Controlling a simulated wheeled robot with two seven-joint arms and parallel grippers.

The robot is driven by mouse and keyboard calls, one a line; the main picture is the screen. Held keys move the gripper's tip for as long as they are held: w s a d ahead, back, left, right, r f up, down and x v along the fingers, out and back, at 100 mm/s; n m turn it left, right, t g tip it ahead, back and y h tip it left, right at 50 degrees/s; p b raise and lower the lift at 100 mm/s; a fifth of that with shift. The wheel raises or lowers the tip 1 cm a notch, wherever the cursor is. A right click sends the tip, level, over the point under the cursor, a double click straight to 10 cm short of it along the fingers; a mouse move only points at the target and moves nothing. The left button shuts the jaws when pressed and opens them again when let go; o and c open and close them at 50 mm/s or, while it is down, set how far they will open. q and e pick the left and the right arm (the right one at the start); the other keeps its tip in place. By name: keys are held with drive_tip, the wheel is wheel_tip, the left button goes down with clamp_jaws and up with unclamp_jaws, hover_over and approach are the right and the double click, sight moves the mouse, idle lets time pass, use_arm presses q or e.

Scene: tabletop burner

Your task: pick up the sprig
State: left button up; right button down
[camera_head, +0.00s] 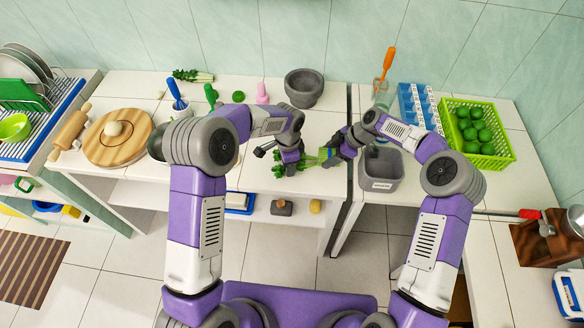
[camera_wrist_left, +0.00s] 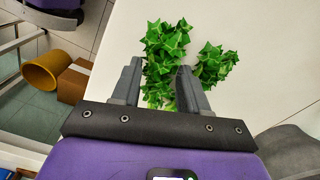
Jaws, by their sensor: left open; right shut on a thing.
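The green leafy sprig (camera_head: 279,171) is on the white counter, partly hidden by my left gripper (camera_head: 289,161). In the left wrist view, the sprig (camera_wrist_left: 166,42) spreads between and beyond the fingertips of the open left gripper (camera_wrist_left: 159,68), with more leaves to the right. No firm grip on it shows. My right gripper (camera_head: 331,155) is shut on a small green thing (camera_head: 325,153) just right of the leaves; its exact shape is unclear. Whether it joins the sprig is too small to tell.
A grey square container (camera_head: 382,171) stands right of the right gripper. A grey mortar (camera_head: 304,88) stands behind. A green basket (camera_head: 478,133) of round green fruit and a blue-and-white rack (camera_head: 416,106) are at right. A wooden board (camera_head: 118,138) is at left. A celery-like bunch (camera_head: 193,75) lies at the back.

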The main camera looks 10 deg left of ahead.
use_arm(q)
drive_tip(key=shift+f, duration=0.4)
drive_tip(key=shift+c, duration=0.2)
drive_tip(key=c, duration=0.7)
use_arm(e)
drive_tip(key=shift+c, duration=1)
unclamp_jaws()
use_arm(q)
wheel_tip(320, 180, up, 10)
use_arm(e)
drive_tip(key=shift+r, duration=0.1)
drive_tip(key=shift+v, duration=3.7)
